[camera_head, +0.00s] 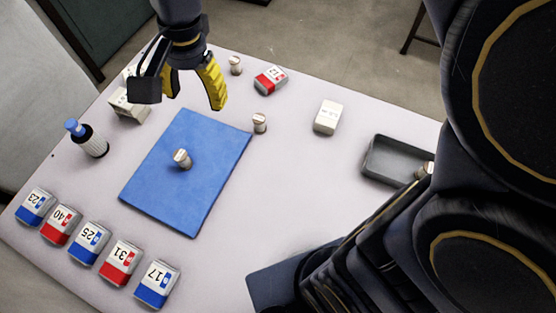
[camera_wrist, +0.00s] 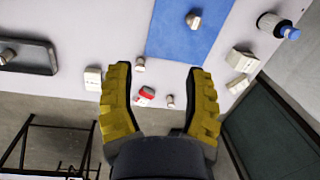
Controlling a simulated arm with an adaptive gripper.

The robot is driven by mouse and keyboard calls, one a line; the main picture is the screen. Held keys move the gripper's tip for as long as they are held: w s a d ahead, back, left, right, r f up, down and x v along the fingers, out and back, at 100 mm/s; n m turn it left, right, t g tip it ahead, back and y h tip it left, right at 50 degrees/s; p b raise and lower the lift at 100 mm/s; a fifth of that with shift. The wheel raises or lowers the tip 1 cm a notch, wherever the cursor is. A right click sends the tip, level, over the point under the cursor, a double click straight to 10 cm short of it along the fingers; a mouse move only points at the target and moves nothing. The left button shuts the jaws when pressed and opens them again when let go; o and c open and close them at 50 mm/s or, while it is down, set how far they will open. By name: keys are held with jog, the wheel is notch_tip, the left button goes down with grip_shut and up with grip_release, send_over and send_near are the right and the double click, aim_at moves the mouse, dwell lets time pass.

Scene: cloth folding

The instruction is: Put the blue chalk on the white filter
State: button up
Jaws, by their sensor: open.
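My gripper (camera_head: 194,100) is open and empty, with yellow fingers, above the far end of the blue cloth (camera_head: 165,195). It also shows in the wrist view (camera_wrist: 160,70), with nothing between its fingers. I cannot make out a blue chalk or a white filter for certain. Blue-and-white boxes (camera_head: 88,243) stand in the row at the front left. A white box (camera_head: 327,117) stands right of the cloth, and another white box (camera_head: 128,106) stands left of the gripper. A small pale cylinder (camera_head: 182,158) stands on the cloth; it also shows in the wrist view (camera_wrist: 194,20).
More small cylinders stand near the cloth's right corner (camera_head: 259,122) and at the far edge (camera_head: 235,65), near a red-and-white box (camera_head: 271,80). A blue-capped bottle (camera_head: 88,139) stands left. A dark tray (camera_head: 375,170) lies right. The table right of the cloth is mostly clear.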

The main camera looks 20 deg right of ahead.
jog(key=s+d+f+n+g, duration=0.1)
jog(key=s+d+n, duration=0.2)
jog(key=s+d, duration=0.2)
jog(key=s+d+f+n+h, duration=0.1)
jog(key=s+d+n, duration=0.3)
jog(key=s, duration=0.8)
jog(key=shift+s+d+g, duration=0.25)
jog(key=shift+d+g, duration=0.15)
jog(key=shift+f, duration=0.1)
